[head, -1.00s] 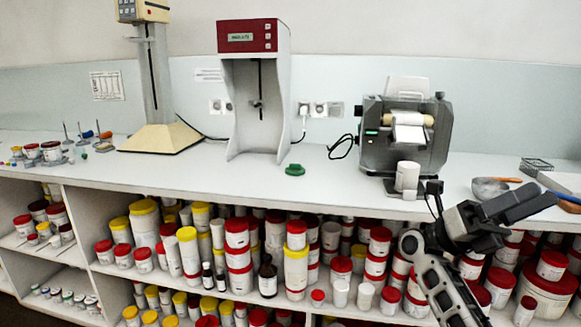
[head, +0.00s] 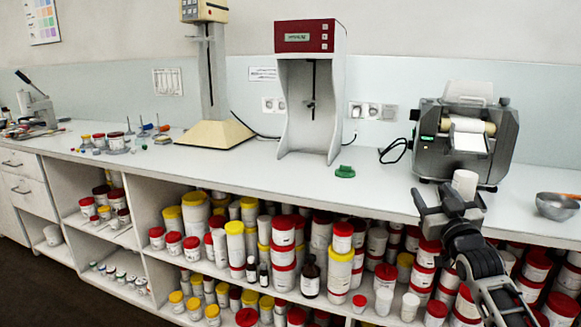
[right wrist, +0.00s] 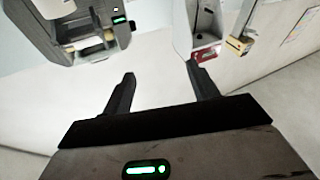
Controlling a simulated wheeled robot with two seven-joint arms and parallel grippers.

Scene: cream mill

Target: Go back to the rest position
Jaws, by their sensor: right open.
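My left gripper is not in view.
Shelves below hold many jars. Open floor (head: 70,295) shows at lower left.

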